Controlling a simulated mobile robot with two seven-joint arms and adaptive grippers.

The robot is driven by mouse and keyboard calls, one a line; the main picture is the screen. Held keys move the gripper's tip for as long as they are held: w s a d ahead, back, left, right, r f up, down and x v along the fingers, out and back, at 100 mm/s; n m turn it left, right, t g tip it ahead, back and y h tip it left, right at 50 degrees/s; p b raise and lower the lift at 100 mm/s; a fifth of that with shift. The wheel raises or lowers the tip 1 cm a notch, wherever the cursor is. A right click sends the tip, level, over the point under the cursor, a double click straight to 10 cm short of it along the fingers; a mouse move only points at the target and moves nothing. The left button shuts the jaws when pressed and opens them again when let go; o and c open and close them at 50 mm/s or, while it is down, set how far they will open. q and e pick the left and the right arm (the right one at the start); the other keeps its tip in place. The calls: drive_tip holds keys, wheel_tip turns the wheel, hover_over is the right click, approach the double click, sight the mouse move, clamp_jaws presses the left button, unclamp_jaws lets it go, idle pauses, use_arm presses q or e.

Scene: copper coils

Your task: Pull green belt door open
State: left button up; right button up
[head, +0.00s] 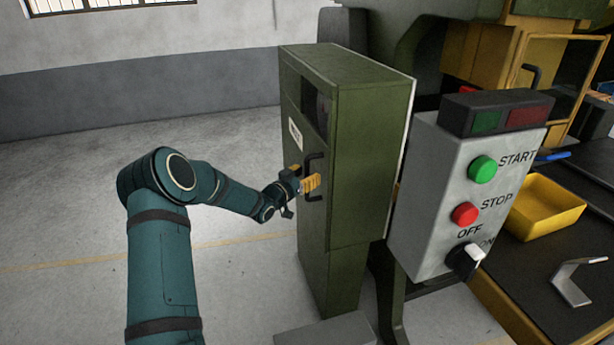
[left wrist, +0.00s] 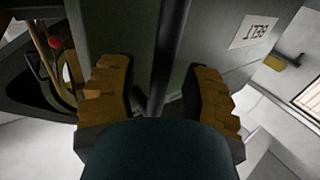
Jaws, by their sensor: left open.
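The green belt door (head: 310,130) is the front of a tall green cabinet and looks closed in the head view. Its black bar handle (head: 314,177) stands out from the door below a dark window. My left gripper (head: 311,184) is at the handle, with its yellow fingers close to the bar. In the left wrist view, the open left gripper (left wrist: 162,95) has one finger on each side of the dark handle (left wrist: 170,50), with gaps on both sides. The door's white BELT label (left wrist: 252,31) shows at upper right. My right gripper is not in view.
A grey control box (head: 455,190) with START and STOP buttons stands right of the cabinet. A yellow bin (head: 541,207) and a metal bracket (head: 577,282) rest on a dark table at the right. The floor left of the cabinet is clear.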

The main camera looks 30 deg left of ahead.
use_arm(q)
drive_tip(key=shift+w, duration=0.25)
clamp_jaws()
drive_tip(key=shift+s, duration=0.1)
